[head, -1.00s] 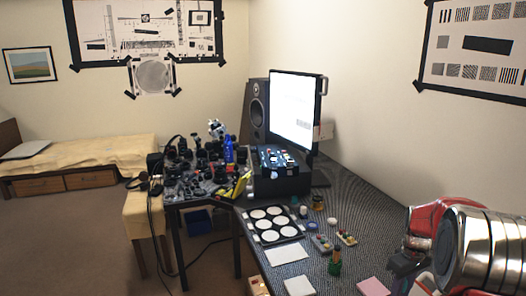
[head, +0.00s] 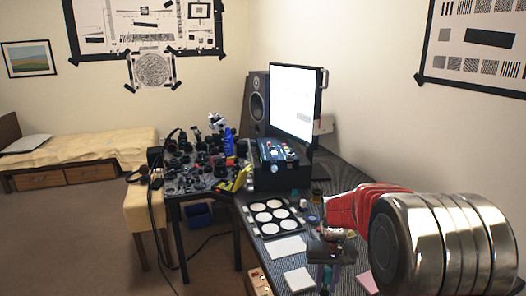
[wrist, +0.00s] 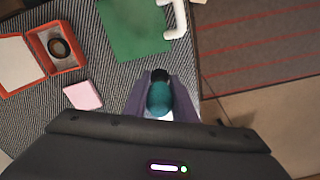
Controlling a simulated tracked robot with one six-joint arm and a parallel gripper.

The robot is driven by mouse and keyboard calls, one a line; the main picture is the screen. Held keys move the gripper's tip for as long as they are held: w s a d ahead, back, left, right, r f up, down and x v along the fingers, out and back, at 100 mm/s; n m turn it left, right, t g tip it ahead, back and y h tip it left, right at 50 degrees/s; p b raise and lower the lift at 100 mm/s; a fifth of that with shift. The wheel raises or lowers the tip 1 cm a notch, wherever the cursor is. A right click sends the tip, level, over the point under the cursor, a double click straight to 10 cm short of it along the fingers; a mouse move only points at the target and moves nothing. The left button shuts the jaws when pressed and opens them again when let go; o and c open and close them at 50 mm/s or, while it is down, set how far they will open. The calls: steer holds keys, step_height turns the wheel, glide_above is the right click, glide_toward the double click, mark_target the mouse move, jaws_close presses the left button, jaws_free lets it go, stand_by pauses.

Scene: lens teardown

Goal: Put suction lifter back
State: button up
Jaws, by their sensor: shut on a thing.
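The suction lifter, a teal rounded thing with a black end, shows in the wrist view (wrist: 159,99) between the two purple-grey fingers of my gripper (wrist: 160,84). The fingers are shut on it. The dark gripper body hides its lower part. In the head view, my gripper (head: 325,277) is over the near part of the dark patterned table, just right of a white pad. The lifter is too small and covered there to make out clearly. I cannot tell in the head view how far it is above the table.
In the wrist view, an open orange box (wrist: 60,47) with a dark ring, a pink pad (wrist: 83,95), a green mat (wrist: 132,28) and a white handle-like thing (wrist: 177,20) lie ahead. In the head view, a black tray of white discs (head: 270,217) and white pads (head: 298,280) lie left of my gripper.

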steer(key=a, duration=0.2)
steer(key=shift+w+a+r+n, duration=0.1)
steer(key=shift+a+r+n, duration=0.15)
steer(key=shift+a+n, duration=0.05)
